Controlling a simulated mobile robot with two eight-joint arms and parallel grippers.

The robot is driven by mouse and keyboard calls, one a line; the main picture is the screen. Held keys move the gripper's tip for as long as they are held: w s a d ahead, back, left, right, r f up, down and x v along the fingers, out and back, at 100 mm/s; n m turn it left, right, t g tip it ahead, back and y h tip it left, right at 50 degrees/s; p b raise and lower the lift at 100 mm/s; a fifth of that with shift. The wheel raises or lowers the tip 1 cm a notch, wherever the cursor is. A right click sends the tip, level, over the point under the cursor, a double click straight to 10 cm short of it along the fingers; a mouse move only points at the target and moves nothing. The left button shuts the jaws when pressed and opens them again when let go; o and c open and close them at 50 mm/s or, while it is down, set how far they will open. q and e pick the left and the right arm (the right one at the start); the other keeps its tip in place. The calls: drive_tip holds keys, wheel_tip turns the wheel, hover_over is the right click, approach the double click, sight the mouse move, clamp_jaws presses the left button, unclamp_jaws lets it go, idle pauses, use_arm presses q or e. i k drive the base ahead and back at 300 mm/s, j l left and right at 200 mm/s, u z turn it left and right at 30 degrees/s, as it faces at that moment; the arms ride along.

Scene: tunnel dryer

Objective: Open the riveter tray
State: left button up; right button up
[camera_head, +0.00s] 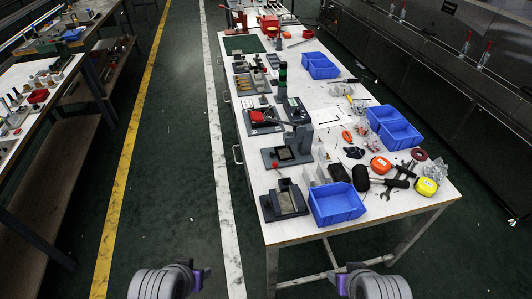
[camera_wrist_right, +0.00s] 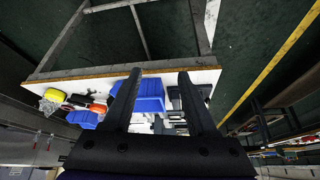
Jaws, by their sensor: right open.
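I cannot tell for sure which device is the riveter. A dark device with a framed, tray-like plate (camera_head: 287,201) sits at the near left corner of the white workbench (camera_head: 385,204). A similar grey device with a red-knobbed lever (camera_head: 287,153) stands just behind it. My right gripper (camera_wrist_right: 159,80) is open and empty in the right wrist view, its two dark fingers apart, with the bench beyond them. In the head view only arm parts of mine show at the bottom edge, short of the bench. My left gripper is out of view.
Blue bins (camera_head: 336,204) stand on the bench, one beside the near device. Pliers, wrenches, tape measures (camera_head: 427,187) and bagged parts lie at the right. The floor left of the bench is clear.

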sight(284, 155)
drive_tip(key=i+j+u, duration=0.15)
drive_tip(key=i+j, duration=0.2)
drive_tip(key=j, duration=0.25)
drive_tip(key=i+j+u, duration=0.15)
drive_tip(key=i+j, duration=0.2)
drive_tip(key=j, duration=0.2)
